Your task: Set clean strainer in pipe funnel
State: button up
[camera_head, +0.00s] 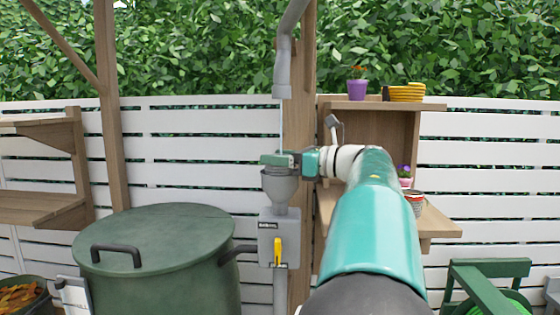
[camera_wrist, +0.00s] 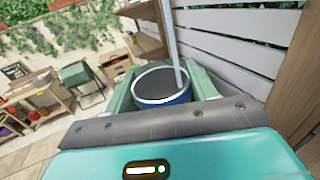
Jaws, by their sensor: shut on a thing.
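My gripper (camera_head: 277,160) reaches in from the right and is at the mouth of the grey pipe funnel (camera_head: 280,187). In the wrist view its two green fingers are shut on the strainer (camera_wrist: 178,99), a round cup with a blue wall and a dark grey inside. In the head view the fingers hide most of the strainer, and I cannot tell whether it touches the funnel. A thin pale stream (camera_head: 281,125), which looks like water, drops from the grey downpipe (camera_head: 283,75) above. In the wrist view it meets the strainer.
A grey box with a yellow lever (camera_head: 277,250) sits below the funnel. A large green lidded barrel (camera_head: 165,240) stands at the left. A wooden post (camera_head: 302,240) is close behind the pipe. A wooden shelf (camera_head: 440,228) with pots stands at the right.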

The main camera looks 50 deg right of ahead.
jog(key=shift+s+a+f, duration=0.15)
jog(key=shift+s+f, duration=0.1)
jog(key=shift+w+f, duration=0.1)
jog(key=shift+w, duration=0.05)
jog(key=o, duration=1.1)
jog(key=shift+f, duration=0.1)
jog(key=shift+s, duration=0.3)
jog(key=v, duration=1.1)
jog(key=shift+s, duration=0.25)
